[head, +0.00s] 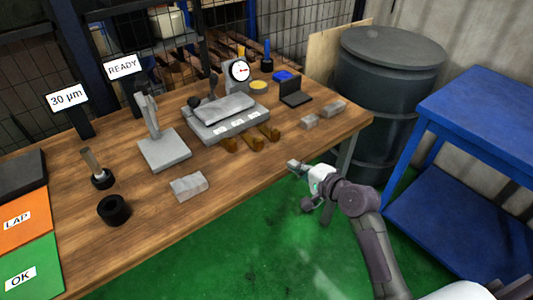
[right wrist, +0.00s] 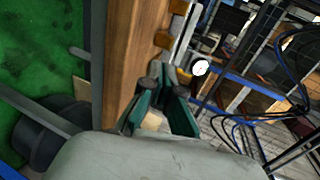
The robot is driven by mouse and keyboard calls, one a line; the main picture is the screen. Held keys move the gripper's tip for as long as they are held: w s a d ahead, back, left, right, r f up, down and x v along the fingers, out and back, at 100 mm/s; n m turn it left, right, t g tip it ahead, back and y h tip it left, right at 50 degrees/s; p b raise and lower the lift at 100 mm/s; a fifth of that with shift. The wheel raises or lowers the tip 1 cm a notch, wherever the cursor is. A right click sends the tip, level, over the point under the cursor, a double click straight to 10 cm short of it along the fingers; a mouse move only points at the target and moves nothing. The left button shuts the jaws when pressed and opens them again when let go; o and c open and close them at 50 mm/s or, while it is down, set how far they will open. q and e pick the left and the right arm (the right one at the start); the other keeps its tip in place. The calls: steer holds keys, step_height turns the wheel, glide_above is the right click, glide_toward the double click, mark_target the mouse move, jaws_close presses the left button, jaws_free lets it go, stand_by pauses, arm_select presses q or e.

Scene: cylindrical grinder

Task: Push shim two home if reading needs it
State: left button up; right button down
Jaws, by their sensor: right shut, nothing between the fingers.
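The labels are too small to read, and how deep each shim sits is hard to tell. A display (head: 66,99) reads "30 µm", and another sign (head: 123,67) reads "READY". My right gripper (head: 296,168) is shut and empty off the bench's front edge, apart from the shims. It also shows in the right wrist view (right wrist: 163,88). My left gripper is out of view.
A dial gauge (head: 239,71) stands behind the fixture. Grey blocks (head: 310,122) lie right of the shims, and another block (head: 189,187) lies in front. A black ring (head: 114,210) is at left. A dark drum (head: 385,100) and blue table (head: 480,120) stand at right.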

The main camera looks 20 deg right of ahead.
steer(key=shift+w, duration=0.1)
glide_toward(257, 139)
steer(key=w+f, duration=0.1)
steer(key=w+a+f, duration=0.1)
steer(key=w+f, duration=0.1)
steer(key=shift+w+a+f, duration=0.2)
steer(key=shift+w, duration=0.1)
steer(key=shift+w+a, duration=0.25)
steer(key=shift+w, duration=0.4)
steer(key=w, duration=0.1)
steer(key=w+a+b, duration=0.1)
steer(key=w, duration=0.2)
steer(key=shift+w+a, duration=0.35)
steer(key=shift+s+r, duration=0.1)
